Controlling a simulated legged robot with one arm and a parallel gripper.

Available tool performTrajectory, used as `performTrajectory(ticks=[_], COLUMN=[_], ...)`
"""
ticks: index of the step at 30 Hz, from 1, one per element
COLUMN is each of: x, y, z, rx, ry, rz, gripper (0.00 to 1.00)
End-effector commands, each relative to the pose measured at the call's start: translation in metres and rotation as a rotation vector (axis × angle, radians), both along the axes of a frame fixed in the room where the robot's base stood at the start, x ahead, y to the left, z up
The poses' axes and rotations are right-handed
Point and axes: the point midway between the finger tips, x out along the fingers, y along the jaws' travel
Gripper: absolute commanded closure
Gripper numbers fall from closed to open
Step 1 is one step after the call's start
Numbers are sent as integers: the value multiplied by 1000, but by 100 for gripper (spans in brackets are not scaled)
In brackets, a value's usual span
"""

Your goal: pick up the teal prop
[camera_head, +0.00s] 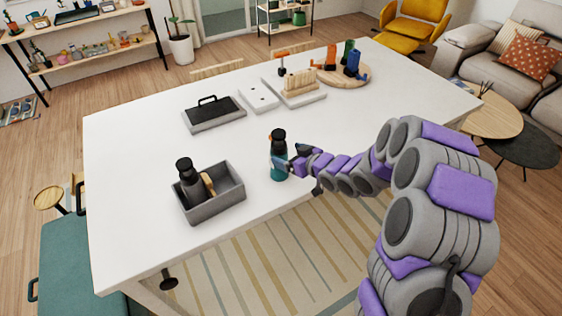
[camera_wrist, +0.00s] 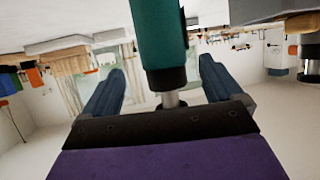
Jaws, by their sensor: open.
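The teal prop (camera_head: 279,170) stands upright on the white table near its front edge, with a dark upper part and a teal lower body. In the wrist view its teal body (camera_wrist: 160,40) is close up, with a black band and a grey stem below. My gripper (camera_head: 279,164) reaches it from the right. In the wrist view my gripper (camera_wrist: 162,80) is open, with one blue finger on each side of the prop. A gap shows between the prop and each finger there. I cannot tell whether any other part of the gripper touches it.
On the white table (camera_head: 130,150), a grey bin (camera_head: 228,196) holding a dark bottle-like item (camera_head: 190,183) stands left of the prop. A dark tray with a handle (camera_head: 213,113), a white block rack and a round wooden board (camera_head: 343,80) are farther back. The table's middle is clear.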

Motion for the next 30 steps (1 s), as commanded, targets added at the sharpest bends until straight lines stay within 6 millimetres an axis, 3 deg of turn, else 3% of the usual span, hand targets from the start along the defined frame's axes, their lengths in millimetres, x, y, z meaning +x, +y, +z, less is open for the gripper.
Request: performTrajectory(ticks=[9,19,30], x=[27,32,32], y=[27,29,31], z=[-16,-17,-17], rx=[2,4,1], ry=[-1,1,0], rz=[2,0,1], gripper=[7,7,42])
